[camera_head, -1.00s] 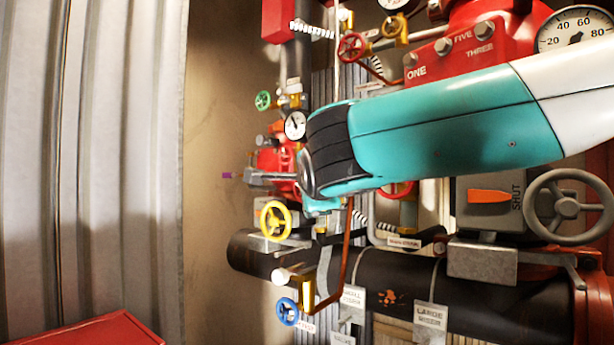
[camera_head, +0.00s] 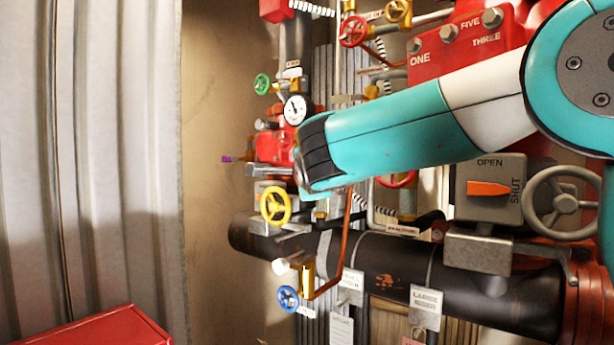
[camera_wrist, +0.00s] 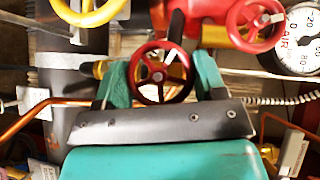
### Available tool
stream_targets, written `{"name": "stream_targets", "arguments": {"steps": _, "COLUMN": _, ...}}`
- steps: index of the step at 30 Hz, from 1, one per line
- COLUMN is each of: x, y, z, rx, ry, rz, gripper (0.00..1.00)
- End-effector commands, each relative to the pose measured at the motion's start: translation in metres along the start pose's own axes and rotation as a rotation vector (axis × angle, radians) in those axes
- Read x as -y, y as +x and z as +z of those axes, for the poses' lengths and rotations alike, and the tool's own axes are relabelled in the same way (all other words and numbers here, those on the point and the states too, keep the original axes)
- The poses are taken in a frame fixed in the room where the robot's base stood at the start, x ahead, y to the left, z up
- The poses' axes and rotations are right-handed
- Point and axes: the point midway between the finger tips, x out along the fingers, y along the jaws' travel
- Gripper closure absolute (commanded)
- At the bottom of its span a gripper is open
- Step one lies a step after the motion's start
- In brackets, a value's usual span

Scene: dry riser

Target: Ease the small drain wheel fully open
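In the wrist view a small red handwheel (camera_wrist: 162,76) with a pale hub sits between the two teal fingers of my gripper (camera_wrist: 162,84). The fingers are apart, one at each side of the wheel; I cannot tell whether they touch its rim. No readable label shows which wheel is the small drain wheel. In the head view my teal arm hides the gripper and whatever is in front of it. A red wheel (camera_head: 397,180) shows partly below the arm there; I cannot tell whether it is the same wheel.
Around my arm are a yellow wheel (camera_head: 275,206), a blue wheel (camera_head: 288,298), a green wheel (camera_head: 262,84) and a small gauge (camera_head: 296,110). A thick black pipe (camera_head: 390,275) runs below. A grey lever box (camera_head: 490,187) stands right. Corrugated metal (camera_head: 90,160) is at left.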

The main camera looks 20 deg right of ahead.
Motion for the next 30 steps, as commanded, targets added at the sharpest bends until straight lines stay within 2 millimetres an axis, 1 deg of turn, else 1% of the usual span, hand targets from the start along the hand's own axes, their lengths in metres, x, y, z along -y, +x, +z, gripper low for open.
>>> {"name": "stream_targets", "arguments": {"steps": 5, "x": 0.0004, "y": -0.0002, "z": 0.0001, "rx": 0.000, "ry": -0.008, "rz": 0.009, "gripper": 0.59}}
{"name": "stream_targets", "arguments": {"steps": 11, "x": 0.0018, "y": -0.0003, "z": 0.0002, "rx": 0.001, "ry": -0.058, "rz": 0.059, "gripper": 0.59}}
{"name": "stream_targets", "arguments": {"steps": 30, "x": 0.0070, "y": 0.0000, "z": 0.0008, "rx": 0.001, "ry": -0.416, "rz": 0.419, "gripper": 0.59}}
